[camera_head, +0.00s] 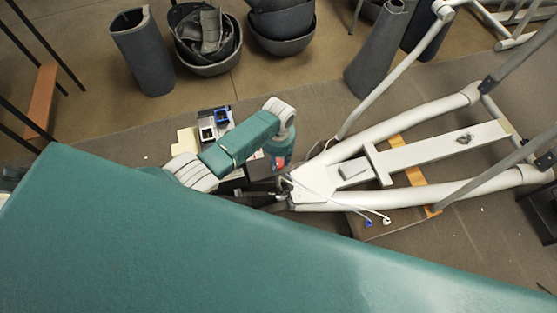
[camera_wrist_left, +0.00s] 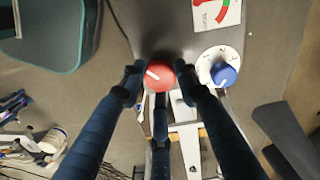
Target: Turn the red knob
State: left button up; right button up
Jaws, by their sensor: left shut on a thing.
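The red knob (camera_wrist_left: 159,77) shows in the left wrist view, round with a white pointer line slanting toward the upper left. My left gripper (camera_wrist_left: 160,71) has its dark fingers on both sides of the knob and is shut on it; a further finger shows below it. In the head view my left gripper (camera_head: 276,193) is at the near end of the white-framed machine (camera_head: 420,153). The red knob cannot be made out there. My right gripper is in neither view.
A blue knob (camera_wrist_left: 225,75) on a white dial sits close right of the red one. A card with a red and green scale (camera_wrist_left: 215,12) lies above it. Dark buckets (camera_head: 208,40) and rolled mats (camera_head: 143,52) stand on the floor at the back.

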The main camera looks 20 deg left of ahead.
aim_at(279, 163)
pick_arm(q)
jog(key=o, duration=1.1)
jog(key=shift+o, duration=0.2)
notch_tip(279, 163, up, 12)
